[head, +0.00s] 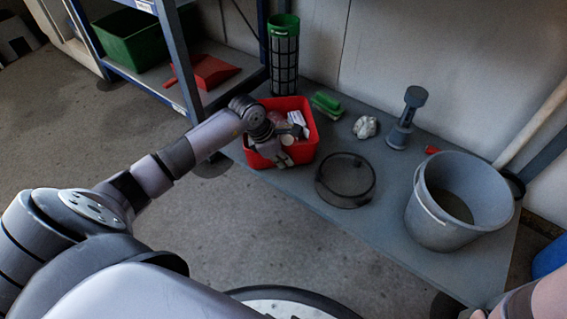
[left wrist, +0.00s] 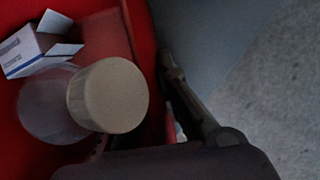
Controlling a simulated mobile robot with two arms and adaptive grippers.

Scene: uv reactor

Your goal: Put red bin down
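The red bin (head: 303,108) is at the left end of the grey bench, close to its front edge. I cannot tell whether its base touches the bench. My left gripper (head: 275,150) is at the bin's near wall and hides part of it. In the left wrist view one dark finger lies outside the red bin wall (left wrist: 138,50), and the gripper appears shut on that wall. The bin holds a white box (left wrist: 38,48) and a container with a beige lid (left wrist: 108,95). My right gripper is out of view.
A shelf with a green crate (head: 128,42) stands left.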

